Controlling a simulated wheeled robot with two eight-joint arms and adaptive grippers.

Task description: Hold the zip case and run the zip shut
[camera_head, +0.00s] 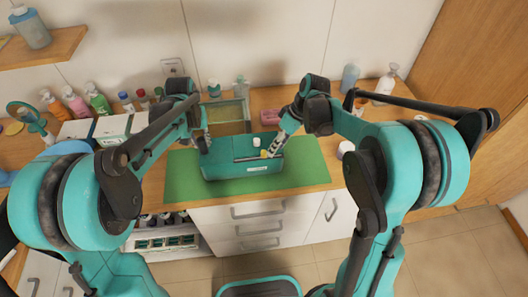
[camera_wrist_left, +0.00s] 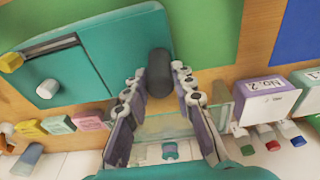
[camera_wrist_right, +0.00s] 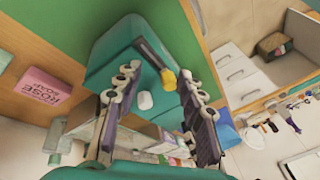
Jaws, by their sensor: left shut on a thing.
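The teal zip case (camera_head: 225,172) lies on the green mat (camera_head: 184,177), with a dark zip slot along its top. My left gripper (camera_head: 204,142) is at the case's left end, shut on its dark grip tab (camera_wrist_left: 159,72). The yellow zip pull (camera_head: 264,153) is near the right end of the slot; it also shows in the right wrist view (camera_wrist_right: 168,80). My right gripper (camera_head: 272,150) is just above the pull, and its fingers (camera_wrist_right: 158,76) stand apart, with the pull between or just beyond them. I cannot tell whether they touch it. A white knob (camera_wrist_right: 145,100) sits beside the pull.
A clear-walled bin (camera_head: 229,115) stands behind the case. A pink soap box (camera_wrist_right: 46,88) is behind it to the right. Bottles (camera_head: 75,102) and white boxes (camera_head: 112,128) line the back left.

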